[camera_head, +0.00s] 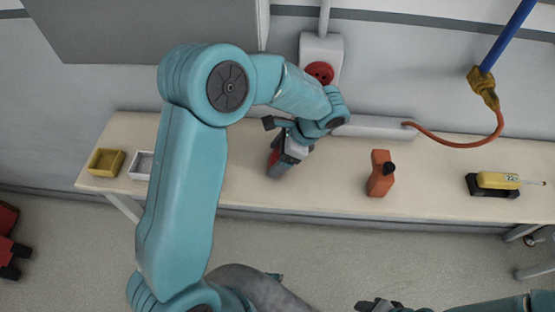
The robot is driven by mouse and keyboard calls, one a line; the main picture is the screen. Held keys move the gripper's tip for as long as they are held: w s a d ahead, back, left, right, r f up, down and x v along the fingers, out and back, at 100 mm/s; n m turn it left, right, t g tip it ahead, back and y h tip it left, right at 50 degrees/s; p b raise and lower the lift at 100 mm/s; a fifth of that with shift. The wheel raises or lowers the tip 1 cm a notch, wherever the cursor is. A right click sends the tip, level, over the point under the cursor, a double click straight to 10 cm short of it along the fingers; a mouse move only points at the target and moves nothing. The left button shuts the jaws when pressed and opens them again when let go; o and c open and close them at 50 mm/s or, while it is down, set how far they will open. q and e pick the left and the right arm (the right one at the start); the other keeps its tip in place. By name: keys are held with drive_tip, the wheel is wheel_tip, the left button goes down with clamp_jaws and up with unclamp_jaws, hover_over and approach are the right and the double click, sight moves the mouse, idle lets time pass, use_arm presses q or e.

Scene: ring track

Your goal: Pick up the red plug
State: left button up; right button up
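A small red piece (273,157), which looks like the red plug, is on the pale table beside my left gripper and is mostly hidden by it. My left gripper (284,165) points down at the table at its left-middle part. I cannot tell whether its fingers are open or shut on the red piece. A round red socket face (320,71) is in a white box on the wall behind. My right gripper (376,306) is low at the bottom edge, partly cut off, away from the table.
The table (330,187) also bears a yellow tray (106,162), a white tray (141,165), an orange bottle-like thing (380,175) with a black knob, and a yellow tool (498,180) on a black base. An orange cable (455,143) hangs from a yellow connector (483,87).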

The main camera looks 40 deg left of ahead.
use_arm(q)
drive_tip(key=shift+c, duration=0.7)
